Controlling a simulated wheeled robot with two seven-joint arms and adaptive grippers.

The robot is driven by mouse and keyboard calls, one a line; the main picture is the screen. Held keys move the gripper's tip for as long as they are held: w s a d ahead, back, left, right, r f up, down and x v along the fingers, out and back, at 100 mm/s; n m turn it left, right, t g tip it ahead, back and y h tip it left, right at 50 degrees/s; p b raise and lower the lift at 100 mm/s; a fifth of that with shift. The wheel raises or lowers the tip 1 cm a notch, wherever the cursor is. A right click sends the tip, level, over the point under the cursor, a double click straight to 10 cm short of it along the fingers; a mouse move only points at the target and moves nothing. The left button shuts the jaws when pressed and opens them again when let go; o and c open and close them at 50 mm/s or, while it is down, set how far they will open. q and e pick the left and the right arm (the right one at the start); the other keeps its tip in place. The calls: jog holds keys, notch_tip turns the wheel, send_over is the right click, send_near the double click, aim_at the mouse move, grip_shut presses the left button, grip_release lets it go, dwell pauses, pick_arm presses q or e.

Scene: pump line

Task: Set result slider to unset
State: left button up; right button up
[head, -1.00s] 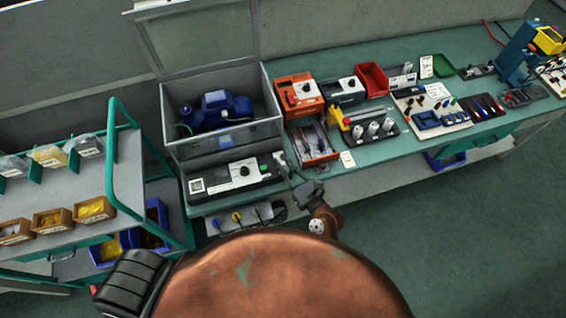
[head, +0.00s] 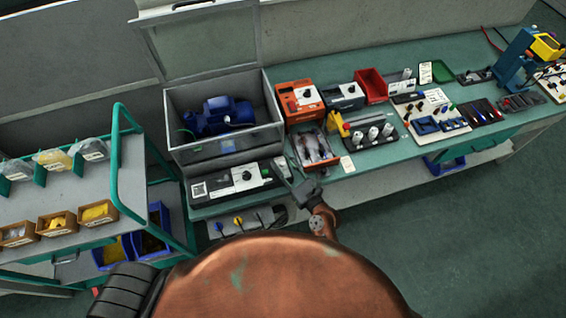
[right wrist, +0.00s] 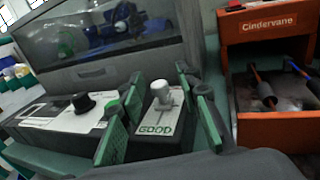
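I see no clear contact with the knob. In the head view my right gripper (head: 291,180) is at the panel's right end and partly hides the slider there. My left gripper is not in view.
A black rotary knob (right wrist: 83,102) sits left of the slider. The box (head: 230,152) holding a blue pump (head: 215,117) rises behind. An orange "Cindervane" unit (right wrist: 265,26) stands to the right. A trolley (head: 80,195) with bins stands left of the bench.

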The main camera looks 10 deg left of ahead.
jog(key=v, duration=1.2)
dwell(0.4)
